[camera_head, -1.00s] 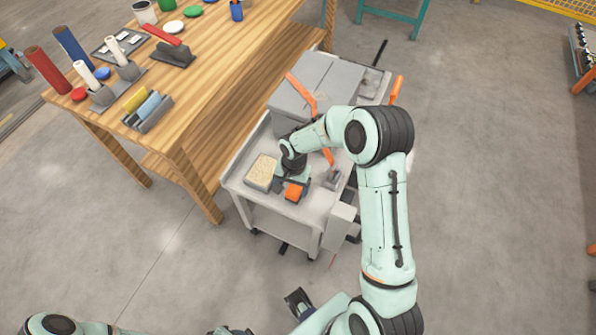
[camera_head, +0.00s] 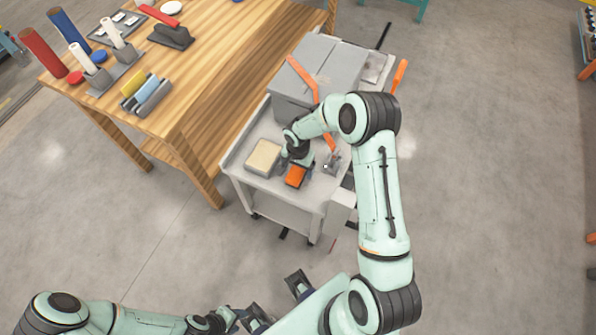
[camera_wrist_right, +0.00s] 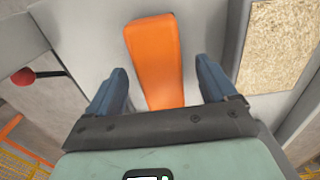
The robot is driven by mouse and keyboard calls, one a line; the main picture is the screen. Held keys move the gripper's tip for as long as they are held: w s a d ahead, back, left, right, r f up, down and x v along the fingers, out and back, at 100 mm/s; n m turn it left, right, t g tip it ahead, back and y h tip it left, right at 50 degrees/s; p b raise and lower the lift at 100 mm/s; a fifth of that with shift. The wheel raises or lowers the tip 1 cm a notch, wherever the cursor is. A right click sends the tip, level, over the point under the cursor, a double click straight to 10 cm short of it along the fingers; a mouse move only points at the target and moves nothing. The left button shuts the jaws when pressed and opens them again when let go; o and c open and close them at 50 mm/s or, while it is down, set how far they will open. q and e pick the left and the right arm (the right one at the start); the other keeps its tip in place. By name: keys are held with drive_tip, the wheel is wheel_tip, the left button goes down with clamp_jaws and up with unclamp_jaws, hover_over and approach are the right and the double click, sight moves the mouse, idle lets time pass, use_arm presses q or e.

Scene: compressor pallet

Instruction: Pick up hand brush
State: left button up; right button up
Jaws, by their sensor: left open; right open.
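The hand brush (camera_head: 295,176) shows as an orange piece on the top of the grey cart (camera_head: 237,168). In the right wrist view its orange handle (camera_wrist_right: 153,50) points down the picture between my fingers. My right gripper (camera_wrist_right: 161,78) is open, with one blue finger on each side of the handle and a visible gap to each. In the head view my right gripper (camera_head: 297,164) is right at the brush, partly hidden by its own wrist. The brush's bristles cannot be seen. My left gripper (camera_head: 277,301) is open and empty at the bottom, over the floor.
A small grey metal part (camera_head: 333,161) lies to the right. The wooden table (camera_head: 215,80) borders the cart's left.

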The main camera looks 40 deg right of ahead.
sight(298, 169)
wheel_tip(298, 169, down, 3)
drive_tip(key=shift+r, duration=0.2)
drive_tip(key=c, duration=1.2)
wheel_tip(298, 169, up, 20)
drive_tip(key=shift+p, duration=0.35)
